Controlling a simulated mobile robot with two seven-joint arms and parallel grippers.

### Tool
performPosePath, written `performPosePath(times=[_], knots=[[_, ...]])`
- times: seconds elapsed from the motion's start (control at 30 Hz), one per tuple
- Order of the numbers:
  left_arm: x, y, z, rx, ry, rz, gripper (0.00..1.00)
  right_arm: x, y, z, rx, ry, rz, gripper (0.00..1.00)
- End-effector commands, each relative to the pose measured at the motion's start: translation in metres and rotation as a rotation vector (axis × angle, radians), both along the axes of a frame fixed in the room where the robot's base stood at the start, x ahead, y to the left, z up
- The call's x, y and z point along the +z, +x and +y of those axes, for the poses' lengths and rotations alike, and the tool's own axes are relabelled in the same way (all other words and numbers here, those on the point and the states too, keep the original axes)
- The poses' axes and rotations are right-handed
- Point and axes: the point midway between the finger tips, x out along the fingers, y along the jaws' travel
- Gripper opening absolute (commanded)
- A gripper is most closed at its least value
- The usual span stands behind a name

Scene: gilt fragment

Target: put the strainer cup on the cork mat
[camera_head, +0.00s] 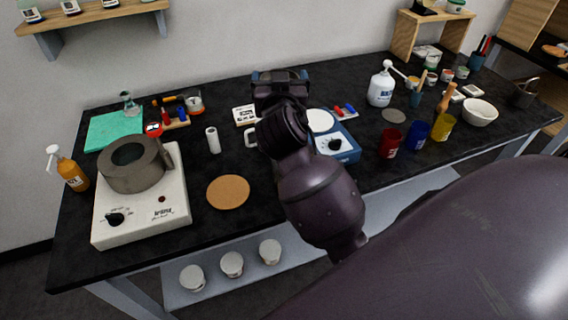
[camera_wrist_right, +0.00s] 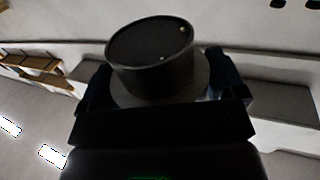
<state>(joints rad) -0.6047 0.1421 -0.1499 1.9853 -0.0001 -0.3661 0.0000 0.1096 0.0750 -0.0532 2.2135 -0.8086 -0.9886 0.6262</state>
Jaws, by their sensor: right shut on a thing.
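The cork mat (camera_head: 228,192) is a round tan disc lying flat and bare on the black table, right of the white hot plate. My right gripper (camera_head: 280,76) is raised over the table's back edge, beyond and to the right of the mat. In the right wrist view it is shut on a dark round cup (camera_wrist_right: 152,60), which looks like the strainer cup; the cup is between the two fingers and slightly tilted in that picture. In the head view I cannot make out the cup at the gripper. My left gripper is not in view.
A white hot plate (camera_head: 170,208) carries a grey ring-shaped vessel (camera_head: 134,168) left of the mat. A white cylinder (camera_head: 213,140) stands behind the mat. A blue scale (camera_head: 340,148) stands right of my wrist. Bare table surrounds the mat's front and right.

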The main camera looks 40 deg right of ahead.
Motion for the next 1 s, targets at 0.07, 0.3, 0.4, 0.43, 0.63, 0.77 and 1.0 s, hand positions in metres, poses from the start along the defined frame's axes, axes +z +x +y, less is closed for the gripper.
performPosePath(times=[0.07, 0.3, 0.4, 0.43, 0.63, 0.77, 1.0], knots=[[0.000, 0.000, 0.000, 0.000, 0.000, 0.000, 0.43, -0.003, -0.003, -0.004, -0.031, -0.001, 0.001, 0.66], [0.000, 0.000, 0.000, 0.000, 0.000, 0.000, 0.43, -0.007, -0.005, -0.008, -0.058, -0.001, -0.001, 0.66], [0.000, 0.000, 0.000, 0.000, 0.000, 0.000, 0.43, -0.007, -0.005, -0.008, -0.057, -0.001, -0.002, 0.66], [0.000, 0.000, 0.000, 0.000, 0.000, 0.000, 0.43, -0.007, -0.005, -0.008, -0.056, -0.001, -0.002, 0.66], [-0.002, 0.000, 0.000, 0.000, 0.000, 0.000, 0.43, -0.022, -0.005, -0.008, -0.056, -0.003, 0.003, 0.66], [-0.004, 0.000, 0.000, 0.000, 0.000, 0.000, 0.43, -0.049, -0.005, -0.008, -0.055, -0.004, 0.005, 0.66], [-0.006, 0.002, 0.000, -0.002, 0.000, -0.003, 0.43, -0.101, -0.006, -0.008, -0.055, -0.005, 0.004, 0.66]])
